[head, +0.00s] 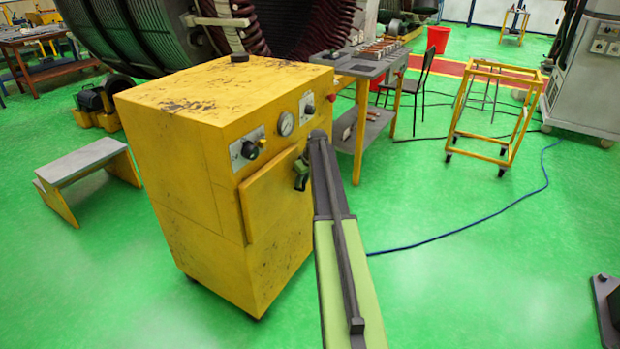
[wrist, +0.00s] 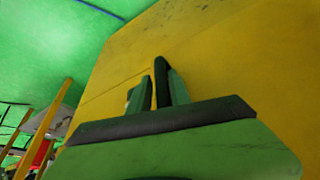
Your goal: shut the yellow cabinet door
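The yellow cabinet (head: 190,160) stands left of centre in the head view, with a scuffed top and gauges on its front. Its yellow door (head: 272,205) is on the front below the gauges. The door's left edge looks raised from the front; how far it stands open I cannot tell. My gripper (head: 301,174) is at the door's upper right corner, close to it; contact is unclear. In the wrist view my gripper (wrist: 154,88) shows two green fingers with dark inner sides, close together before a yellow surface. A thin yellow strip shows between them.
A grey step stool (head: 85,165) stands left of the cabinet. A workbench (head: 365,75) is behind it at right. A yellow wheeled frame (head: 495,110) stands farther right, and a blue cable (head: 470,228) crosses the floor. Green floor at right front is mostly clear.

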